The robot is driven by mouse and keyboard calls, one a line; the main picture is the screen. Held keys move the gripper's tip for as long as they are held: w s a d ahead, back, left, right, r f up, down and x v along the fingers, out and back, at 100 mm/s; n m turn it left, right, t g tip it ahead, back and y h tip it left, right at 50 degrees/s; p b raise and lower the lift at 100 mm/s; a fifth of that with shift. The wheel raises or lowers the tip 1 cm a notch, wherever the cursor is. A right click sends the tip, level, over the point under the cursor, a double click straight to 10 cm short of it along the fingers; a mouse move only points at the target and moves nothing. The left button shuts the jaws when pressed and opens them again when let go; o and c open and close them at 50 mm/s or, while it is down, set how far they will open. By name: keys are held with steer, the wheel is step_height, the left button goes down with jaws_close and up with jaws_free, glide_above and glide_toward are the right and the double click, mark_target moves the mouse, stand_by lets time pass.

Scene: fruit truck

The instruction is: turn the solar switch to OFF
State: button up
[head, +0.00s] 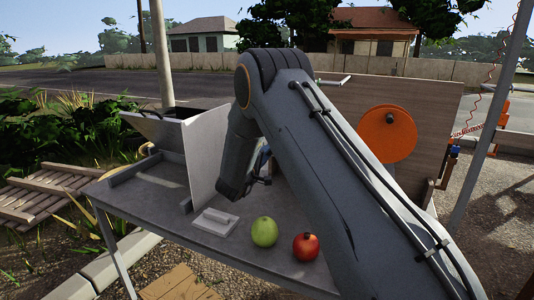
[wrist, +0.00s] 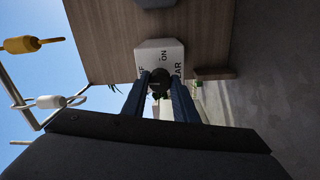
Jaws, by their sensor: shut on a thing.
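The solar switch is a white box (wrist: 160,52) on the wooden board in the wrist view. Dark letters show on it sideways: "ON" near the middle, part of "OFF" at its left and "AR" at its right. A round black knob (wrist: 160,80) sits between the blue-grey fingers of my gripper (wrist: 159,88), which is shut on it. Which mark the knob points to cannot be told. In the head view my gripper (head: 264,178) shows only in part beside my arm, and the switch is hidden behind the arm.
The wooden board (head: 440,110) carries an orange disc (head: 388,135). On the grey table (head: 165,225) are a green apple (head: 264,231), a red fruit (head: 306,246), a pale handled block (head: 215,221) and an upright grey panel (head: 205,150). A yellow piece (wrist: 22,44) hangs at left in the wrist view.

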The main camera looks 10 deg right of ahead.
steer(key=shift+n, duration=0.5)
steer(key=o, duration=1.1)
steer(key=shift+c, duration=0.2)
steer(key=b+v, duration=0.2)
steer(key=v, duration=0.5)
steer(key=shift+s+a, duration=0.2)
steer(key=shift+s, duration=0.1)
